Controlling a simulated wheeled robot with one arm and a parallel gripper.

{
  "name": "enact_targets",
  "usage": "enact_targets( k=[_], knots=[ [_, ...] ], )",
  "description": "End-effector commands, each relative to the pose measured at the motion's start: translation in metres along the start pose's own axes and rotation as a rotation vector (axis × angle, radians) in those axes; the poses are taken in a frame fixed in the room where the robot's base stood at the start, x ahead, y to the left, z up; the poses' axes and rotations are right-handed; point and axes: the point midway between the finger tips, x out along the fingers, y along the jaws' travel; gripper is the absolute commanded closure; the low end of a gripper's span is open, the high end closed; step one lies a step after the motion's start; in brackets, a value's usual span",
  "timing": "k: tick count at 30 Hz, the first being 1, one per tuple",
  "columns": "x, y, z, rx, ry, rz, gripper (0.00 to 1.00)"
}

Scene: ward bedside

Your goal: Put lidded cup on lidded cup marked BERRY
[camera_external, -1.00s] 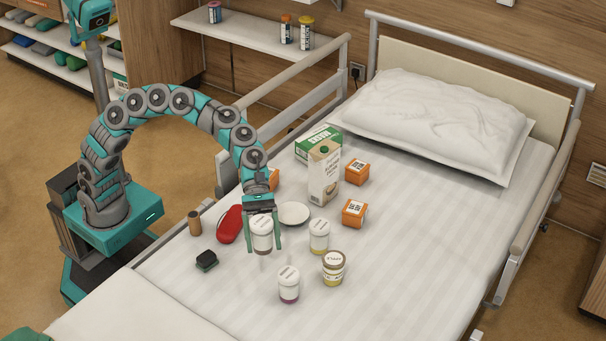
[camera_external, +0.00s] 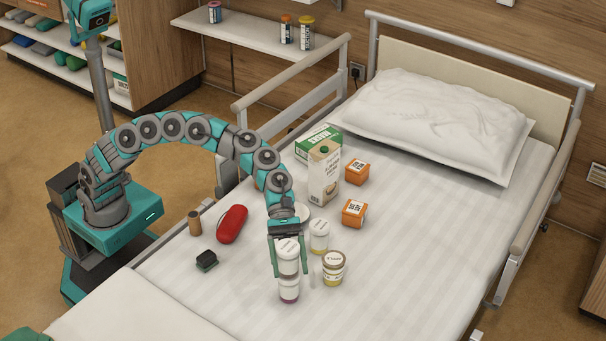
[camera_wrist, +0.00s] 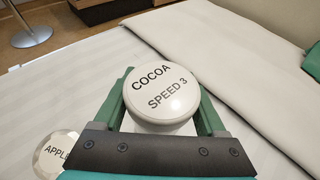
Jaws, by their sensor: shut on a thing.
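My gripper (camera_external: 288,268) is shut on a white lidded cup (camera_external: 288,257). In the wrist view its lid (camera_wrist: 162,90) reads COCOA, SPEED 3, and the fingers close on both sides of it. The held cup is upright, right above a lidded cup with purple contents (camera_external: 289,291), whose lid is hidden. I cannot tell whether the two cups touch, and no BERRY marking is readable. Another white-lidded cup (camera_external: 319,236) stands behind to the right. A lidded cup marked APPLE (camera_external: 333,268) stands at the right; its lid also shows in the wrist view (camera_wrist: 55,155).
A white plate (camera_external: 303,213) lies partly hidden behind my gripper. A carton (camera_external: 324,175), orange boxes (camera_external: 353,213) and a green box (camera_external: 317,145) stand farther back. A red case (camera_external: 232,224), brown cylinder (camera_external: 195,223) and black block (camera_external: 206,260) lie left. The bed's front right is clear.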

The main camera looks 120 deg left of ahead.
Motion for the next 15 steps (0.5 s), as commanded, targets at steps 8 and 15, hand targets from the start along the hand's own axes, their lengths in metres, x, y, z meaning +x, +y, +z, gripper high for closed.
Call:
enact_targets(
  k=[8,15],
  knots=[
    [0.0001,0.0003,-0.0010,0.000,-0.002,0.001,0.97],
    [0.0006,0.0004,-0.0028,0.001,-0.001,0.001,0.08]
  ],
)
